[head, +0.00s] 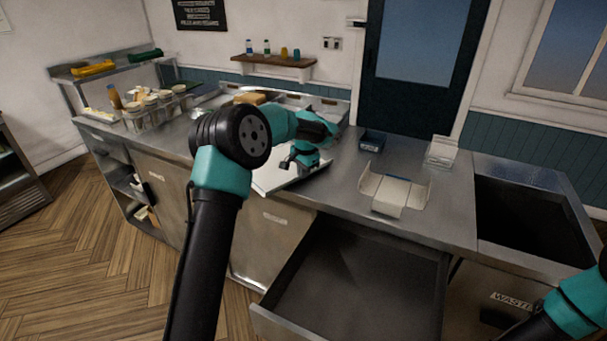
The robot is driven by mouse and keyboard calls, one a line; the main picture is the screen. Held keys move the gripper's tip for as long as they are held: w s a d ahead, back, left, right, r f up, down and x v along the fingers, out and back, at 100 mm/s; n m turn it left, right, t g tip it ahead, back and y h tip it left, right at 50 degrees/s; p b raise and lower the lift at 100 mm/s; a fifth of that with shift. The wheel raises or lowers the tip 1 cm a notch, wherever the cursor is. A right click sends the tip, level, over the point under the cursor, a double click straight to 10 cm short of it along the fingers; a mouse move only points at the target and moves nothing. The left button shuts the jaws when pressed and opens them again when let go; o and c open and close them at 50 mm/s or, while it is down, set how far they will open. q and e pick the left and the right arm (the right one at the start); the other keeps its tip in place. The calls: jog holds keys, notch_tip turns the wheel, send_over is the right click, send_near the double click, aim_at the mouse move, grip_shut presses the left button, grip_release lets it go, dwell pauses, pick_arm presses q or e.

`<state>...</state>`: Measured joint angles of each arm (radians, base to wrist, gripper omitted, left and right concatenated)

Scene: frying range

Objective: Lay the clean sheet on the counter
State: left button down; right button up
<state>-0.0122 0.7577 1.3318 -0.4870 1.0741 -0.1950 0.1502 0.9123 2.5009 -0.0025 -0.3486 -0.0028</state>
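A flat white sheet (268,182) shows at the counter's front edge, partly hidden behind my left arm. My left gripper (291,163) is over the sheet, pointing down and to the left. Its fingers are small and dark here, so I cannot tell whether they are open or shut, or whether they touch the sheet. The steel counter (340,194) runs across the middle of the view. Only a teal and black part of my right arm shows at the bottom right; its gripper is out of view.
An open pale carton (397,192), a dark box (372,140) and a clear holder (441,151) stand on the counter to the right. An open drawer (428,308) juts out below. A dark waste opening (530,217) is at right. Containers (150,108) crowd the left end.

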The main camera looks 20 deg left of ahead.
pick_arm(q)
jog(key=shift+f, duration=0.3)
jog(key=c, duration=1.3)
grip_release()
jog(key=shift+c, duration=0.2)
notch_tip(320, 180, up, 12)
jog(key=shift+s+d, duration=0.2)
jog(key=shift+d, duration=0.2)
